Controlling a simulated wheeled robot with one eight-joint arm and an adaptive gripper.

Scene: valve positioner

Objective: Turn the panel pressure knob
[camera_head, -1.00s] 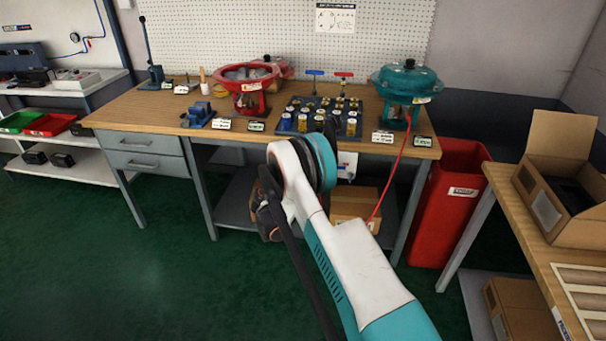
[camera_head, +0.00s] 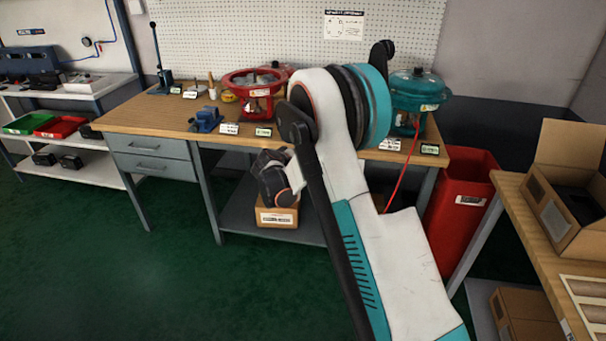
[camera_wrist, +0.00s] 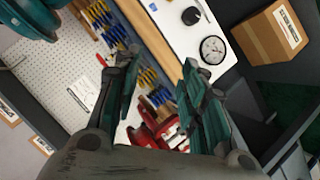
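In the wrist view, a black knob (camera_wrist: 191,16) sits on a white panel (camera_wrist: 176,32) with a round gauge (camera_wrist: 212,50) below it. My gripper (camera_wrist: 160,62) is open, its two fingers apart with nothing between them. The knob lies beyond the fingertips, above the right finger in the picture, and is not touched. In the head view my arm hides the panel and knob, and the fingers are hard to make out.
The wooden workbench (camera_head: 140,118) carries a red valve actuator (camera_head: 252,84) and a teal one (camera_head: 415,90). A cardboard box (camera_head: 277,216) lies on the shelf below. A red bin (camera_head: 460,205) stands right of the bench. Green floor (camera_head: 170,270) is free in front.

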